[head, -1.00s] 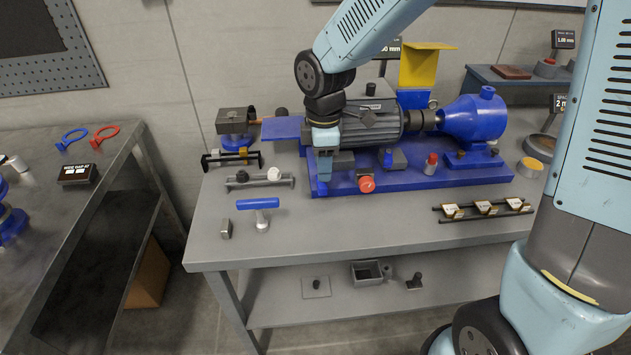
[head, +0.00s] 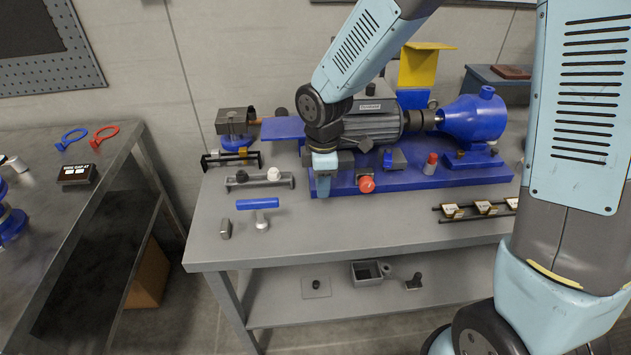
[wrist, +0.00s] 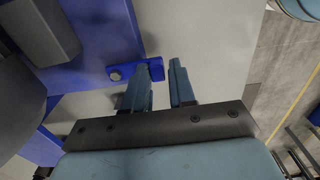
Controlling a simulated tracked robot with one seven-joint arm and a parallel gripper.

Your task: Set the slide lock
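My gripper (head: 323,188) points down at the front left edge of the blue machine base (head: 430,180), left of a red knob (head: 366,184). In the wrist view my gripper (wrist: 160,82) has two fingers apart with a narrow gap. A blue tab (wrist: 156,70) lies at the left finger, partly behind it; a bolt head (wrist: 115,75) shows on the blue part beside it. I cannot tell if finger and tab touch. Nothing is clearly held. I cannot tell for sure which part is the slide lock; the fingers hide some of the base edge.
A blue T-handle (head: 257,204) and a small grey block (head: 225,229) stand front left. A rail with knobs (head: 259,179) lies behind them. A grey motor (head: 372,124) and blue housing (head: 473,118) sit on the base. The front middle of the bench is clear.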

